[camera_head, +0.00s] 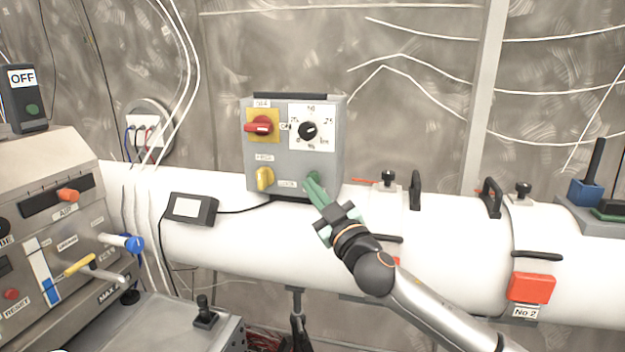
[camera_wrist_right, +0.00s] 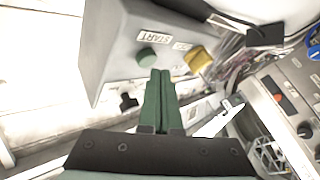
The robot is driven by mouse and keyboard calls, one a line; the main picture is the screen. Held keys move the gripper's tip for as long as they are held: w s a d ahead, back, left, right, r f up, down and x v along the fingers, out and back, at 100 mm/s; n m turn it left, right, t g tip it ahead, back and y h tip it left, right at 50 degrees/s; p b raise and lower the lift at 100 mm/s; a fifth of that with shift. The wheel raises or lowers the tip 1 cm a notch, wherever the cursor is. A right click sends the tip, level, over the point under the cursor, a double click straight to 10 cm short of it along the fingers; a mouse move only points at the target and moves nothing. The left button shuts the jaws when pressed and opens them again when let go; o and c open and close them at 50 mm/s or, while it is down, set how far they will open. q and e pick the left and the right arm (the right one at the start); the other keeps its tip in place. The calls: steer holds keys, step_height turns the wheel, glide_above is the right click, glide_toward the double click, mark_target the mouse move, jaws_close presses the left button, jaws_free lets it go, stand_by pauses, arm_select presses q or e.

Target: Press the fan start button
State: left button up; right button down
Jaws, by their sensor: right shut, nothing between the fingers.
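A grey control box (camera_head: 293,145) stands on the white pipe, in the middle of the head view. The green round button (camera_wrist_right: 147,58) is low on its front panel, beside a label reading START (camera_wrist_right: 154,38). My right gripper (camera_head: 312,184) has its green fingers shut and empty, pointing at the box's lower right, where they largely cover the button in the head view. In the right wrist view the fingertips (camera_wrist_right: 161,72) are just beside the button; I cannot tell whether they touch it. My left gripper is not in view.
The box also carries a red rotary switch (camera_head: 262,126), a black knob (camera_head: 308,130) and a yellow knob (camera_head: 264,179). A small display (camera_head: 190,208) sits on the pipe (camera_head: 240,245) to the left. A console (camera_head: 60,225) fills the left side.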

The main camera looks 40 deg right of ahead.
steer(key=shift+w+d, duration=0.1)
steer(key=shift+d, duration=0.05)
stand_by(0.4)
steer(key=shift+w+d, duration=0.3)
steer(key=shift+d, duration=0.05)
stand_by(0.6)
steer(key=shift+s+a, duration=0.4)
steer(key=shift+a, duration=0.05)
steer(key=s+a, duration=0.4)
steer(key=shift+a+p, duration=0.3)
steer(key=shift+p, duration=0.1)
stand_by(0.3)
stand_by(0.7)
